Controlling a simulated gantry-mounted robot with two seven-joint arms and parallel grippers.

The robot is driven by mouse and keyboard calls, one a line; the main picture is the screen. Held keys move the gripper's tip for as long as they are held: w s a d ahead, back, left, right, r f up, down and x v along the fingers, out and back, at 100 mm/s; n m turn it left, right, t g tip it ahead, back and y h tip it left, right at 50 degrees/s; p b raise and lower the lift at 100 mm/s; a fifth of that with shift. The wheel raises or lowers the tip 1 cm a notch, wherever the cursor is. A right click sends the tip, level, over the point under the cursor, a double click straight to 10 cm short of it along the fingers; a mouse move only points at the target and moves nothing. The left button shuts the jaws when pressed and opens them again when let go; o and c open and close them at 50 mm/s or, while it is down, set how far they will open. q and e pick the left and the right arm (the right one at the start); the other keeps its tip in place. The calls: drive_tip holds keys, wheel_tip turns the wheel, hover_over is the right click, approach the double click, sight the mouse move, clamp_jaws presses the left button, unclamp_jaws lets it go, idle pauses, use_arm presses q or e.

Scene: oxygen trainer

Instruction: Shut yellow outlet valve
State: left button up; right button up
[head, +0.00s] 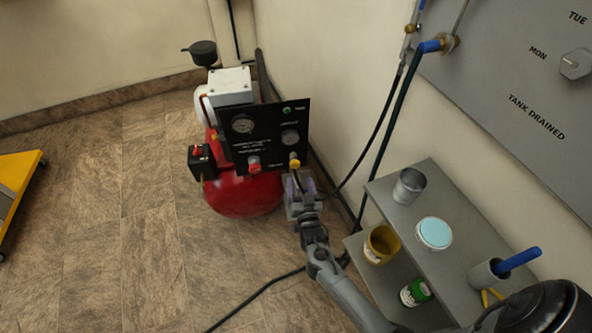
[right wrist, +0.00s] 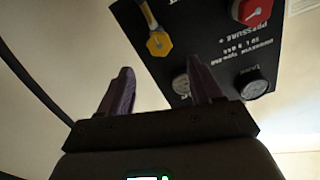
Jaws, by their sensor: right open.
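The yellow outlet valve (head: 295,163) is at the lower right of the black panel (head: 270,135) on the red compressor (head: 245,195). In the right wrist view the yellow valve (right wrist: 158,44) shows beyond my fingertips, roughly between them across the picture, apart from both. My right gripper (head: 300,182) is just below the yellow valve in the head view. In the right wrist view its two purple fingers (right wrist: 160,78) are spread, with nothing between them. My left gripper is not in view.
A red knob (head: 254,165) sits left of the yellow valve, with gauges (head: 290,137) above. A dark hose runs by the wall. A grey shelf (head: 395,195) with cans stands right of my right arm. A yellow cart (head: 18,180) is far left; floor between is clear.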

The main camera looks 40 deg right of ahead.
sight(295, 165)
drive_tip(key=b+x, duration=0.2)
drive_tip(key=x, duration=0.4)
drive_tip(key=shift+w+d, duration=0.15)
drive_tip(key=shift+w, duration=0.05)
drive_tip(key=shift+w+d+b, duration=0.3)
drive_tip(key=shift+w+b, duration=0.15)
drive_tip(key=shift+w, duration=0.15)
drive_tip(key=shift+c, duration=1)
drive_tip(key=c, duration=0.9)
drive_tip(key=shift+o, duration=0.2)
drive_tip(key=shift+r, duration=0.1)
